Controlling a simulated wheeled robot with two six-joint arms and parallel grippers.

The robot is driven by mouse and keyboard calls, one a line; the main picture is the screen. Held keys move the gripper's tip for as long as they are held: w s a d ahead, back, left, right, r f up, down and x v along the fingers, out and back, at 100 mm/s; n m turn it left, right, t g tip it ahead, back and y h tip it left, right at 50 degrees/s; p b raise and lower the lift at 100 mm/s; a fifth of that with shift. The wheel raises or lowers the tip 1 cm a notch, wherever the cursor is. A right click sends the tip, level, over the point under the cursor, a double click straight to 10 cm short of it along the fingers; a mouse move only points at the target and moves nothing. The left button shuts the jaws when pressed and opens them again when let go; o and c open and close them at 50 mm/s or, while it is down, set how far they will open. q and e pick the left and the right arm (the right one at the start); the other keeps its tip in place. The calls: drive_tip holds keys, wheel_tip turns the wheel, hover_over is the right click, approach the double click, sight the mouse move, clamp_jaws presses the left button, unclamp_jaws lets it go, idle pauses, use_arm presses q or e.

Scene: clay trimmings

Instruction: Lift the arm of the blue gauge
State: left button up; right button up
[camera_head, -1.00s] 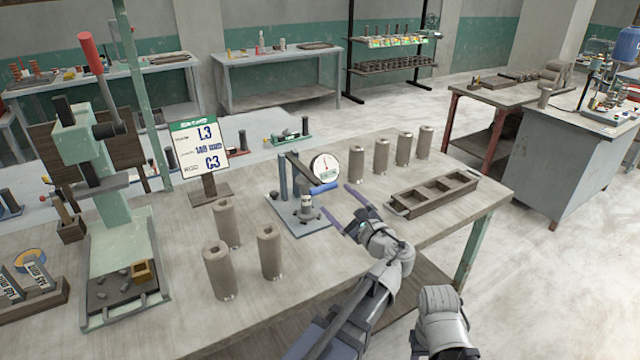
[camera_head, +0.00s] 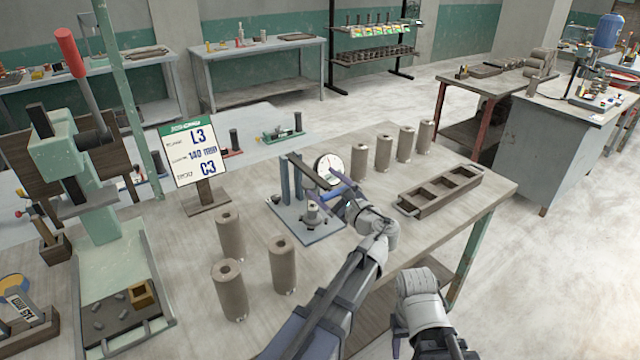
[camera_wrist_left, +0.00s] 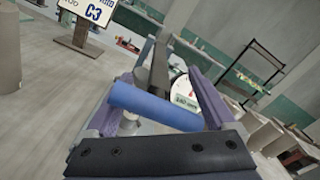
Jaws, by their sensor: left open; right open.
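The blue gauge (camera_head: 306,222) stands on the table, a plate with posts, a round white dial and a pivoting arm. In the left wrist view its dial (camera_wrist_left: 181,88) is partly hidden by a finger. The arm ends in a blue cylindrical handle (camera_wrist_left: 153,107), which lies crosswise between the fingers of my left gripper (camera_wrist_left: 160,85). In the head view my left gripper (camera_head: 326,188) is open at the gauge and hides most of the handle. I cannot tell whether the fingers touch it. My right gripper (camera_head: 424,347) is open, low at the bottom edge, partly out of frame, away from the gauge.
Three clay cylinders (camera_head: 283,265) stand front left of the gauge; several more (camera_head: 384,151) stand behind right. A compartmented tray (camera_head: 440,192) lies right of it. A sign (camera_head: 194,155) and a green press (camera_head: 110,270) stand left. Table between tray and front edge is clear.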

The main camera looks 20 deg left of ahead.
use_arm(q)
clamp_jaws()
idle(0.6)
